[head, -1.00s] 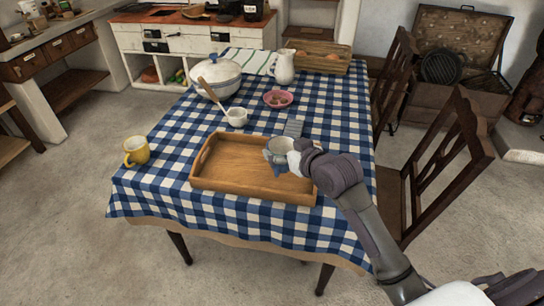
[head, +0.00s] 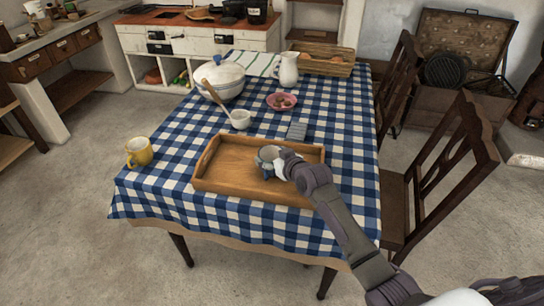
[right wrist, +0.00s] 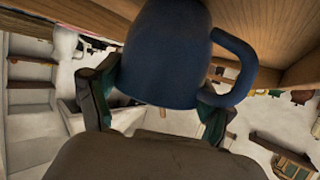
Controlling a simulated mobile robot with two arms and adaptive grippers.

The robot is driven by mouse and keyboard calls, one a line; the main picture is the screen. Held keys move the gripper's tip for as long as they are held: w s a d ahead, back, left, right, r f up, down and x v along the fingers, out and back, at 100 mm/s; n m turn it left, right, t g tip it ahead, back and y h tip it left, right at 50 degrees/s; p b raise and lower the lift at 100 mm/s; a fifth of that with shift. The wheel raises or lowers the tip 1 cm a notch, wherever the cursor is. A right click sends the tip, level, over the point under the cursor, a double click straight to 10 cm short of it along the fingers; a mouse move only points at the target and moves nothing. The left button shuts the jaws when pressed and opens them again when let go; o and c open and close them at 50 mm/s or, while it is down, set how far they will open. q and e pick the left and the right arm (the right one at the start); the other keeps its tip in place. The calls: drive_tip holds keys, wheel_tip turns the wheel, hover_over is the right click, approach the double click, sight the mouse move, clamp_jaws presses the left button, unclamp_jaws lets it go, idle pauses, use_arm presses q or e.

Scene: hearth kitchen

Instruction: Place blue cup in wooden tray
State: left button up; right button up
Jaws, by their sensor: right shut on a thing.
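The blue cup (right wrist: 168,52) fills the upper middle of the right wrist view, with its handle to the right. My right gripper (right wrist: 155,105) is shut on it, one finger on each side. In the head view the right gripper (head: 272,166) is over the middle of the wooden tray (head: 215,178), and the cup (head: 266,153) is mostly hidden by it. Whether the cup touches the tray floor I cannot tell. The tray lies on the checked tablecloth near the table's front edge. My left gripper is not in view.
A yellow mug (head: 139,152) stands left of the tray. Behind the tray are a small white cup (head: 240,119), a white pot (head: 222,80), a pink bowl (head: 281,101) and a grey block (head: 296,131). Wooden chairs (head: 440,170) stand at the right.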

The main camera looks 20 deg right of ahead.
drive_tip(key=shift+f, duration=0.15)
drive_tip(key=o, duration=1.2)
drive_tip(key=shift+r, duration=0.25)
drive_tip(key=v, duration=1.2)
drive_tip(key=shift+r, duration=0.1)
